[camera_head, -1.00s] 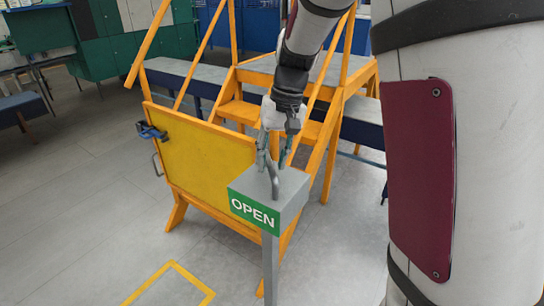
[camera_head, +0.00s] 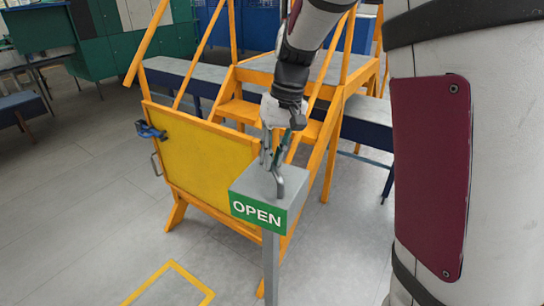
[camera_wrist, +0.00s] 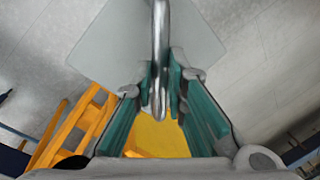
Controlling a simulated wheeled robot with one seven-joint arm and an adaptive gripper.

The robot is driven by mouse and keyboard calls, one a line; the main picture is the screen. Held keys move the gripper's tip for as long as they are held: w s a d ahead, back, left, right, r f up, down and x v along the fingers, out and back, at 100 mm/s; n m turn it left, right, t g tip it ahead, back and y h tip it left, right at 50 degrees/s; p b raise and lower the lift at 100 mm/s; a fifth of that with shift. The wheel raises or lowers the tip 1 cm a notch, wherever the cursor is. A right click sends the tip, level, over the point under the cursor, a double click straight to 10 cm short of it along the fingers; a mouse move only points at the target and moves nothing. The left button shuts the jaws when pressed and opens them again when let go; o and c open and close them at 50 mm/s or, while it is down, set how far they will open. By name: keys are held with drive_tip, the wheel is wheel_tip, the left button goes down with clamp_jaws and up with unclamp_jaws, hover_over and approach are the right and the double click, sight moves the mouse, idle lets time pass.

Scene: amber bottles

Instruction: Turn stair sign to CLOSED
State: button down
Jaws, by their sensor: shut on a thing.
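The stair sign (camera_head: 282,205) is a grey box on a post (camera_head: 271,270). Its green front panel (camera_head: 257,213) reads OPEN and faces the head camera. A bent metal handle (camera_head: 279,184) stands on top of the box. My gripper (camera_head: 271,165) comes down from above and is shut on the handle. In the wrist view the grey sign top (camera_wrist: 120,42) fills the upper middle, and the handle (camera_wrist: 160,45) runs down between the two green-padded fingers of my gripper (camera_wrist: 162,85).
A yellow stair gate panel (camera_head: 205,152) with a blue clamp (camera_head: 150,131) stands just behind the sign. Orange stairs (camera_head: 242,112) rise behind it. A bench (camera_head: 180,78) runs across the back. Floor at the left is clear, with a yellow line (camera_head: 172,266).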

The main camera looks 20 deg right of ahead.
drive_tip(key=n+b, duration=0.1)
drive_tip(key=n, duration=0.2)
drive_tip(key=shift+w+d+g, duration=0.1)
drive_tip(key=shift+w+g, duration=0.05)
drive_tip(key=shift+g, duration=0.15)
drive_tip(key=n+b, duration=0.1)
drive_tip(key=n, duration=0.4)
drive_tip(key=shift+g, duration=0.4)
drive_tip(key=n+h, duration=0.1)
drive_tip(key=n, duration=0.3)
drive_tip(key=shift+w+g, duration=0.1)
drive_tip(key=shift+g, duration=0.2)
drive_tip(key=shift+a+n+h+p, duration=0.2)
drive_tip(key=shift+n+h+p, duration=0.3)
drive_tip(key=shift+n, duration=1.6)
drive_tip(key=shift+w, duration=0.1)
drive_tip(key=c, duration=1.6)
unclamp_jaws()
wheel_tip(320, 180, up, 12)
drive_tip(key=w, duration=0.2)
drive_tip(key=shift+w+d, duration=0.15)
